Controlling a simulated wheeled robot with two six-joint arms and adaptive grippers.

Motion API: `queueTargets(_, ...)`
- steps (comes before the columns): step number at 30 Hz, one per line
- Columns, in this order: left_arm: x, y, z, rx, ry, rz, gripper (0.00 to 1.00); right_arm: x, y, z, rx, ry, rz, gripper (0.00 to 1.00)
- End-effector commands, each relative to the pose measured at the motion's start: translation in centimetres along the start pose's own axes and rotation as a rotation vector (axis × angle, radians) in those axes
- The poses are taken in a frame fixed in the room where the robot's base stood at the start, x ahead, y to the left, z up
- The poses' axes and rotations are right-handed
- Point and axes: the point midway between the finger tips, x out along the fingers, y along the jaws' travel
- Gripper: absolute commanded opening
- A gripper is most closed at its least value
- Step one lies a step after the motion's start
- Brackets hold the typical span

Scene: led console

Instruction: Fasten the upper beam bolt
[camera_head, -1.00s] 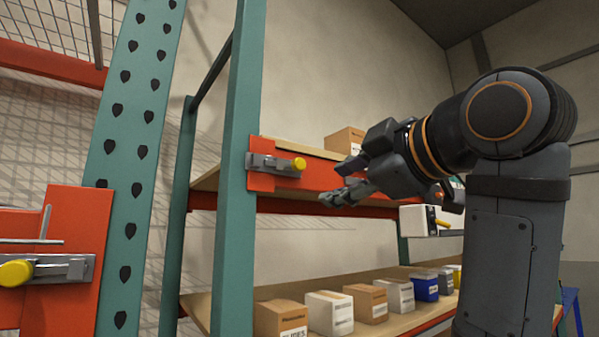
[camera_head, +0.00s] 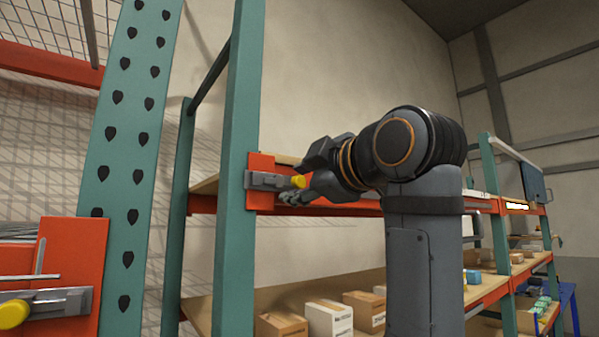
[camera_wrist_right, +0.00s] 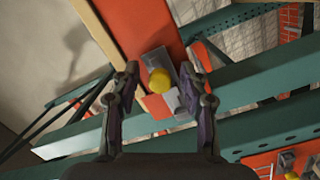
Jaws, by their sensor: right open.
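The beam bolt (camera_head: 272,181) is a grey metal latch with a yellow knob (camera_head: 298,181). It sits on the orange beam end plate (camera_head: 262,201) against a teal upright. My right gripper (camera_head: 298,178) is open, with its fingers around or just in front of the yellow knob. In the right wrist view the yellow knob (camera_wrist_right: 160,80) lies between the two open fingers (camera_wrist_right: 166,88), a little beyond their tips. I cannot tell whether a finger touches it. My left gripper is not in view.
Another latch (camera_head: 45,306) with a yellow knob is on an orange plate at the lower left. The teal uprights (camera_head: 235,150) stand close to my right gripper. Boxes (camera_head: 330,318) sit on the lower shelf.

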Motion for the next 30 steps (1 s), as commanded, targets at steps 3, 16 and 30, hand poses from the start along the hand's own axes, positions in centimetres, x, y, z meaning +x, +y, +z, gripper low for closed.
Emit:
queueTargets(3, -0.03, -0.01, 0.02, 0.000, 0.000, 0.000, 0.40, 0.17, -0.06, 0.01, 0.000, 0.000, 0.000, 0.45)
queueTargets(16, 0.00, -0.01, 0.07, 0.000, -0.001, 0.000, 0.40, 0.13, -0.06, 0.04, 0.000, 0.000, 0.000, 0.05)
queueTargets(30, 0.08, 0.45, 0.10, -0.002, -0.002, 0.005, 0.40, -0.30, 0.35, 0.90, 0.003, -0.003, 0.001, 0.00)
